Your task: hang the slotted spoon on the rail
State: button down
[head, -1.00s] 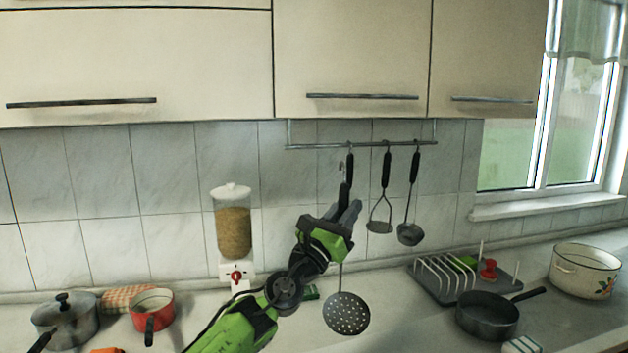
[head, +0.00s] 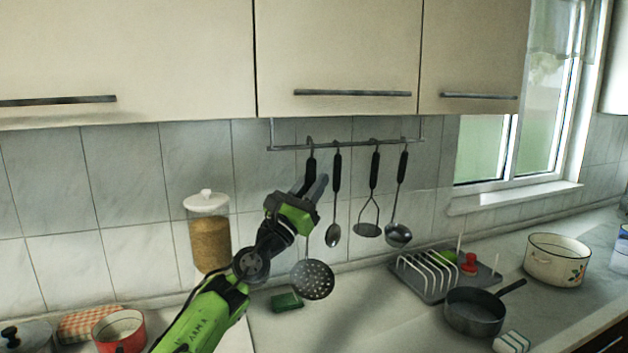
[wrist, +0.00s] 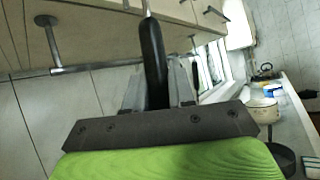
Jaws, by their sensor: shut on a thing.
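The slotted spoon has a dark round head with holes (head: 312,280) and a black handle (head: 310,168). It hangs upright from my gripper (head: 313,190), which is shut on the handle. In the wrist view the black handle (wrist: 153,55) stands between the fingers, and its hook end runs out at the top edge. The grey rail (head: 345,145) is fixed under the cupboards; it also shows in the wrist view (wrist: 100,66). The spoon's top overlaps the rail's left part in the head view. I cannot tell whether the hook is over the rail or touching it.
A solid spoon (head: 333,235), a masher (head: 368,229) and a ladle (head: 398,234) hang to the right on the rail. Cupboards (head: 340,50) are just above. A dish rack (head: 440,278), a pan (head: 474,312) and a green sponge (head: 287,301) are on the counter below.

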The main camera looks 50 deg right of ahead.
jog(key=w+d+f+p, duration=0.1)
jog(key=w+d+p, duration=0.2)
jog(key=w+p, duration=0.3)
jog(key=w+d+f+p, duration=0.1)
jog(key=w+d+p, duration=0.2)
jog(key=w+p, duration=0.2)
jog(key=p, duration=0.3)
jog(key=shift+w+d+f, duration=0.25)
jog(key=shift+w, duration=0.15)
dwell(1.0)
jog(key=shift+s, duration=0.1)
jog(key=c, duration=0.9)
grip_release()
